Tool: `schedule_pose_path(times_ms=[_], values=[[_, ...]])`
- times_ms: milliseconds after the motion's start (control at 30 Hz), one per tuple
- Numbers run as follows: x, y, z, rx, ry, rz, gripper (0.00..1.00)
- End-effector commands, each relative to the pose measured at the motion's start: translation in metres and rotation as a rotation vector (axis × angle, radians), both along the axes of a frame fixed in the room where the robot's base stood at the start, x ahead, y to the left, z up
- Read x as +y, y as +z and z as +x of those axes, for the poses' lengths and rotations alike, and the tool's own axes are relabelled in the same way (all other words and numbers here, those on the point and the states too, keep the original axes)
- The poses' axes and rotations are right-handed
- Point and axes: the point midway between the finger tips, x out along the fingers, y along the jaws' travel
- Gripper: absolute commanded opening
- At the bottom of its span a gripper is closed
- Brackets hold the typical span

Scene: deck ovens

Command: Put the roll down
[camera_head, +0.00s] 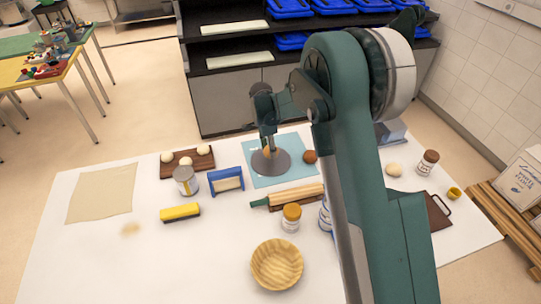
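My gripper (268,143) points down over a round grey plate (284,165) on a light blue mat (263,180) near the back of the table. A small orange-brown patch, perhaps a roll (267,153), shows at the fingertips. The fingers cover most of it, so I cannot tell whether they grip it or whether it touches the plate. A brown roll-like round thing (310,157) lies to the right of the plate, at the mat's right side.
A wooden board (176,173) with pale dough balls, a can (185,181) and a blue-framed thing (226,181) stand left. A rolling pin (289,196), a jar (291,218) and a wooden bowl (277,265) are nearer. The front left of the table is clear.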

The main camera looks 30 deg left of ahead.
Motion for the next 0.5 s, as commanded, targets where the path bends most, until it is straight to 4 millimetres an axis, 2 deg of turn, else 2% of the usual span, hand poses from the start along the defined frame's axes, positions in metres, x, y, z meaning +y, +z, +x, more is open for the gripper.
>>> schedule_pose_path(times_ms=[267,500], values=[[0.000,-0.001,0.000,0.000,0.000,0.000,0.28],[0.000,-0.020,0.000,0.000,0.000,0.000,0.28]])
